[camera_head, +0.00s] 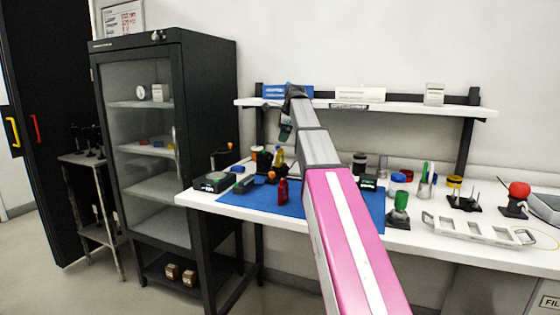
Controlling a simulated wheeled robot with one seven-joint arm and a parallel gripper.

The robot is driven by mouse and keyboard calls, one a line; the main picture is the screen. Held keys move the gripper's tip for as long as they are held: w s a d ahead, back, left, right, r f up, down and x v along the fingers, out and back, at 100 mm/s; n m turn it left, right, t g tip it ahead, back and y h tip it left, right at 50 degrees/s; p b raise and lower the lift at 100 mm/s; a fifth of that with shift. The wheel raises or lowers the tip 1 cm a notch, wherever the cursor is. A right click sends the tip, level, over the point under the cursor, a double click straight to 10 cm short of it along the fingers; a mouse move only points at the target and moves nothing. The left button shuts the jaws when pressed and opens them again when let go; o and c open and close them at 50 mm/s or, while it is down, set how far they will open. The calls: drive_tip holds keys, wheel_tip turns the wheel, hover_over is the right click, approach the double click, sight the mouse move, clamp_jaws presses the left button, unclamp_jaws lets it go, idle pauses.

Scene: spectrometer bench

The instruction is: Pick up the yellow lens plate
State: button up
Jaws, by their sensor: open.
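A small upright yellow piece (279,158) stands near the back of the blue mat on the bench. It looks like the yellow lens plate, but it is too small here to be sure. My gripper (286,134) is at the far end of my arm, above and slightly right of the yellow piece, and apart from it in the picture. It is open, with nothing visible in it. Its fingers are small and dark. My pink and grey arm hides the middle of the bench.
The blue mat (234,196) holds several small parts, including a red one (283,191). A shelf (400,106) with boxes runs behind. A dark glass-fronted cabinet (212,90) stands left. A white rack (470,232) and a red-topped tool (518,190) are right.

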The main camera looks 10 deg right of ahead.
sight(279, 152)
drive_tip(key=f+m+g, duration=0.1)
drive_tip(key=m, duration=0.1)
drive_tip(key=s+f+m+g+y, duration=0.1)
drive_tip(key=f+m, duration=0.1)
drive_tip(key=a+f+m, duration=0.1)
drive_tip(key=shift+s+f+m+g, duration=0.15)
drive_tip(key=shift+s+m+g, duration=0.05)
drive_tip(key=shift+m+g, duration=0.2)
drive_tip(key=shift+y, duration=0.3)
drive_tip(key=shift+d+x, duration=0.15)
drive_tip(key=shift+x, duration=1.15)
drive_tip(key=shift+d+x, duration=0.15)
drive_tip(key=shift+x, duration=1.2)
drive_tip(key=shift+f, duration=0.1)
drive_tip(key=c, duration=1.1)
